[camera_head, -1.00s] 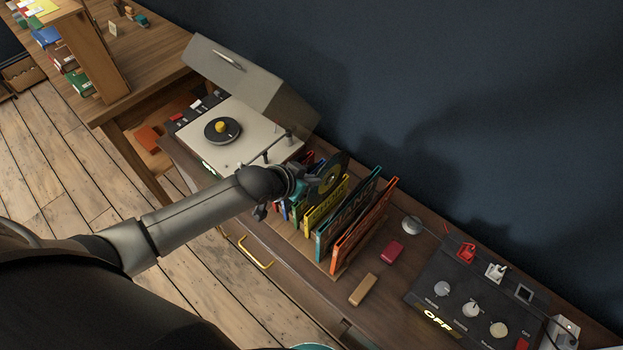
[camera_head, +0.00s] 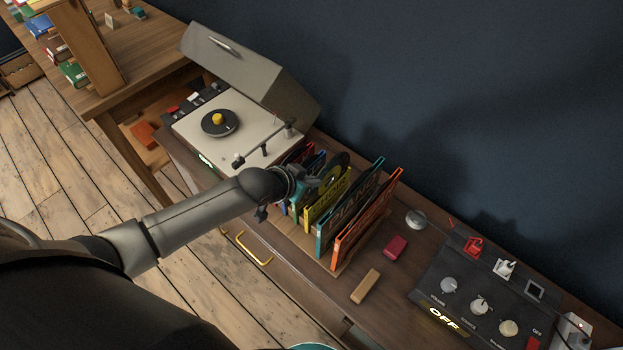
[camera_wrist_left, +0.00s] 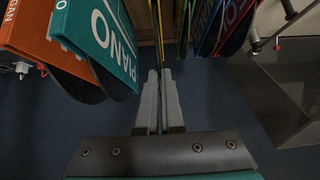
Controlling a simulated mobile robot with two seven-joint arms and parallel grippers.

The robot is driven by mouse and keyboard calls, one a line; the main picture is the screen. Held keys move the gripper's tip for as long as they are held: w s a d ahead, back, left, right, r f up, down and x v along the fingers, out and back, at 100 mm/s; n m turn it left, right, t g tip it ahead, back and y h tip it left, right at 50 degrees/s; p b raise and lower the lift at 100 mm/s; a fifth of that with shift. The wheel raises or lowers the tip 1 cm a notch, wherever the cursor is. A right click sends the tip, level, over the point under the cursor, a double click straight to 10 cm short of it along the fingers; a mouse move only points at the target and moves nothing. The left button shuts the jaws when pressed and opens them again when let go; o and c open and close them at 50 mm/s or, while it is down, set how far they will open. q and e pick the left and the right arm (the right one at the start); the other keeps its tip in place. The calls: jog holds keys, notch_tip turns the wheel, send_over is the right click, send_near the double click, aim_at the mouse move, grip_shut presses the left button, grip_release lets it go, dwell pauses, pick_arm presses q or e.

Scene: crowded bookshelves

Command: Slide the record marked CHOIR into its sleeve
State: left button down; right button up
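A black record (camera_head: 340,161) stands low at the yellow sleeve (camera_head: 326,200) in the rack, with its upper edge showing. I cannot read CHOIR on it; its label is hidden. My left gripper (camera_head: 329,181) is at the yellow sleeve's top, beside the record. In the left wrist view my left gripper (camera_wrist_left: 160,75) has its fingers nearly together on the record's thin edge, seen edge-on. The yellow sleeve (camera_wrist_left: 175,30) is just beside it there. How deep the record sits inside is hidden. My right gripper is not in view.
Teal PIANO (camera_head: 347,212) and orange (camera_head: 368,230) sleeves stand to the right; several coloured sleeves crowd the left. A turntable (camera_head: 200,140) with raised lid stands behind left. A tan block (camera_head: 365,287), a red block (camera_head: 396,248) and a control panel (camera_head: 470,290) lie right.

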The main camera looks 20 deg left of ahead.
aim_at(311, 206)
pick_arm(q)
jog(key=shift+f+b, duration=2.45)
jog(key=shift+f, duration=1.2)
jog(key=c, duration=1)
grip_release()
jog(key=shift+s+r, duration=0.1)
jog(key=p+v, duration=0.3)
jog(key=v, duration=1.2)
jog(key=shift+a+p, duration=0.1)
jog(key=shift+p, duration=0.25)
